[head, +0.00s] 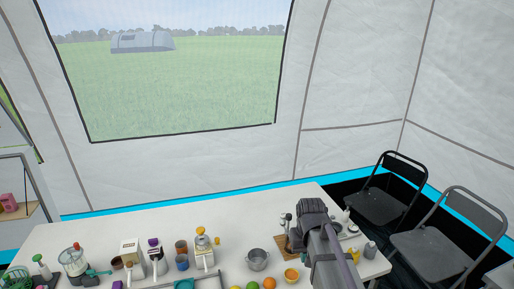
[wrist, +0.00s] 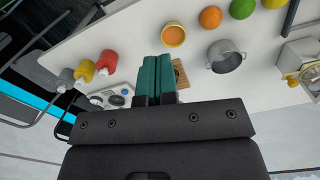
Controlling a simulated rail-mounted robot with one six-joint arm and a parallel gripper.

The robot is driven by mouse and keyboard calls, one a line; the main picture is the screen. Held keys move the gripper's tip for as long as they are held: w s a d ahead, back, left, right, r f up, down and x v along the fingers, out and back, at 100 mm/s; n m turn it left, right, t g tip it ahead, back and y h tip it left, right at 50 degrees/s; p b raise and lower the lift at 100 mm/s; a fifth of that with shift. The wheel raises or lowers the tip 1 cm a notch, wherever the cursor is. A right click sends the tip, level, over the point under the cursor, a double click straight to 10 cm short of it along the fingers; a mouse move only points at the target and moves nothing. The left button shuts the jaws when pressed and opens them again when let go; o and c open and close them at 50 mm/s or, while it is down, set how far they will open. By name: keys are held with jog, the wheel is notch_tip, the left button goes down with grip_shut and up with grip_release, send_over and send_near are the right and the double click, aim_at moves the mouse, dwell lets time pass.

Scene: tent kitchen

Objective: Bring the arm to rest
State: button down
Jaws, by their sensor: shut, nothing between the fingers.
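My arm reaches up from the lower right in the head view, over the right part of the white table (head: 110,234). My gripper (wrist: 153,58) shows in the wrist view with its two teal fingers together and nothing between them. Its fingertips are in front of a wooden board (wrist: 180,74), which they partly hide. In the head view my fingers are hidden behind the arm's dark end.
A metal pot (head: 258,259), an orange bowl (head: 291,275) and fruit (head: 269,284) stand left of my arm. Bottles (head: 370,249) and a hob (wrist: 112,97) are by the right end. Several kitchen machines (head: 204,250) stand further left. Folding chairs (head: 385,190) stand beyond the table.

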jog(key=s, duration=1.2)
jog(key=shift+s+a, duration=0.25)
jog(key=shift+s, duration=0.05)
jog(key=c, duration=1.8)
grip_release()
